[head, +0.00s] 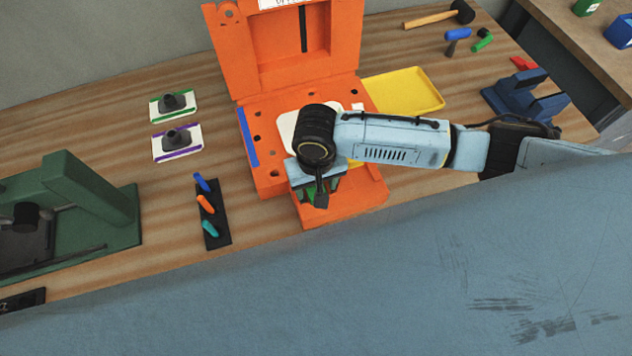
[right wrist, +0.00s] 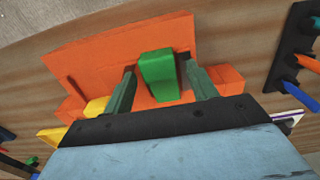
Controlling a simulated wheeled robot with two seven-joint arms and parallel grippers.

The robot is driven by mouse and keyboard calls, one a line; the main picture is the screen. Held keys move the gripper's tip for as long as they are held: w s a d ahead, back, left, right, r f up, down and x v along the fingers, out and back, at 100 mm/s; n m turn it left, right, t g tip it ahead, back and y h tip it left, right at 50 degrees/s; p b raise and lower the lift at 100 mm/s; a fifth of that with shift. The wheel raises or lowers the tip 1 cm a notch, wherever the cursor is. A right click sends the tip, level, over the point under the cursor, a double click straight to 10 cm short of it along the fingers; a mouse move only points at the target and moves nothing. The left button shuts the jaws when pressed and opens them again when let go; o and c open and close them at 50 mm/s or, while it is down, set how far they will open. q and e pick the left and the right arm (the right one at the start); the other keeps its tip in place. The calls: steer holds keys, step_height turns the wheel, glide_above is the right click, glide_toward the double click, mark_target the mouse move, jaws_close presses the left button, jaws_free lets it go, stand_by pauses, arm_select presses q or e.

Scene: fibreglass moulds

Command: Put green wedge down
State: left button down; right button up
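The green wedge (right wrist: 158,75) sits between the two dark green fingers of my right gripper (right wrist: 160,82) in the right wrist view. A strip of orange shows between the wedge and each finger, so the gripper looks open around it. In the head view the right gripper (head: 319,190) points down over the front part of the orange mould (head: 345,212), and a bit of green shows between its fingers. Whether the wedge rests on the mould surface is hard to tell. My left gripper is not in view.
A yellow tray (head: 405,92) lies right of the mould. A black holder (head: 218,232) with coloured wedges or pegs stands left of it, near two white-based tools (head: 176,145). A green mould (head: 85,205) is at far left, a blue stand (head: 525,95) at right.

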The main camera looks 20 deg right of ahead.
step_height(320, 180, up, 12)
steer(key=shift+r, duration=0.15)
stand_by(0.5)
stand_by(0.4)
